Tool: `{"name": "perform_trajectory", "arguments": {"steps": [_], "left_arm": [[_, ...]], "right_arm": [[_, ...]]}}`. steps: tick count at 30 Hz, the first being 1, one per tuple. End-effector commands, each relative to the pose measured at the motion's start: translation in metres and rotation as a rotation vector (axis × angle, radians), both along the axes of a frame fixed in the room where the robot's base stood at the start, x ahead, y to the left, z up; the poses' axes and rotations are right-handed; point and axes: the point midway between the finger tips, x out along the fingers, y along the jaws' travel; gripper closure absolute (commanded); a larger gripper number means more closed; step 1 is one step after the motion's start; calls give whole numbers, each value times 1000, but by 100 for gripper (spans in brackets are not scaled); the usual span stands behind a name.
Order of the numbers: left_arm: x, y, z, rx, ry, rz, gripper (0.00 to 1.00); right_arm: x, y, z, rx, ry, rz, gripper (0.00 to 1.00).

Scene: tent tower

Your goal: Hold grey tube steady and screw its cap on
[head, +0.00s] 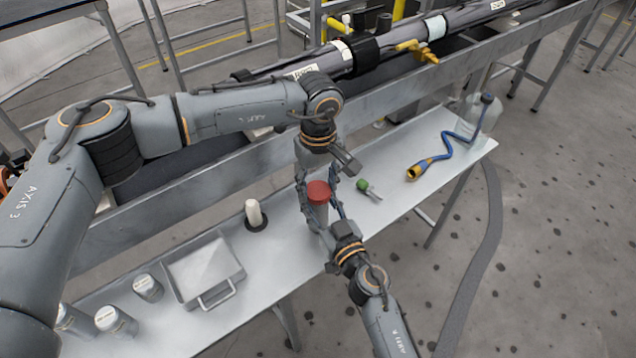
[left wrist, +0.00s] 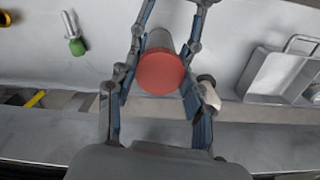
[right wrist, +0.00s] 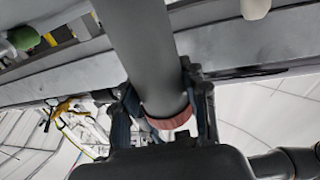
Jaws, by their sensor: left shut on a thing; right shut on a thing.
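The grey tube (head: 318,214) stands upright over the workbench with a red cap (head: 318,191) at its top end. My left gripper (head: 318,183) comes down from above and is shut on the red cap; in the left wrist view the cap (left wrist: 160,72) sits between its blue pads. My right gripper (head: 325,222) reaches in from the front and is shut on the tube below the cap. In the right wrist view the tube (right wrist: 148,50) runs between its fingers, with the cap's red edge (right wrist: 168,121) beyond. Whether the cap is seated fully is hidden.
A metal tray (head: 236,281), a white rounded piece on a dark base (head: 254,213) and several grey cylinders (head: 147,287) are to the left. A green-ended tool (head: 363,186) and a blue hose (head: 447,149) lie right. A conveyor rail (head: 240,140) runs behind.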

Motion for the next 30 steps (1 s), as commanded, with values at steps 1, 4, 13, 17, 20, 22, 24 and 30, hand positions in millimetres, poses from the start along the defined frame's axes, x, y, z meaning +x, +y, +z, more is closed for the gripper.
{"name": "perform_trajectory", "arguments": {"steps": [1, 4, 13, 17, 20, 22, 24, 30], "left_arm": [[1, 0, 1, 0, -3, -100, 66], [1, 0, 1, 0, -3, -314, 66], [1, 0, 1, 0, -3, -919, 66], [1, 0, 1, 0, -3, -988, 66], [1, 0, 1, 0, -3, -987, 45], [1, 0, 0, 0, -3, -986, 30], [1, 0, 0, 0, -2, -986, 22], [0, 0, 0, -1, -1, -985, 22]], "right_arm": [[0, 0, -1, -1, 2, 0, 100], [0, 0, -1, -1, 2, 0, 100], [0, 0, -1, -1, 2, 0, 100], [0, 0, -1, -1, 2, 0, 100], [0, 0, -1, -1, 2, 0, 100], [0, 0, -1, -1, 2, 0, 100], [0, 0, -1, -1, 2, 0, 100], [0, 0, -1, -1, 2, 0, 100]]}}
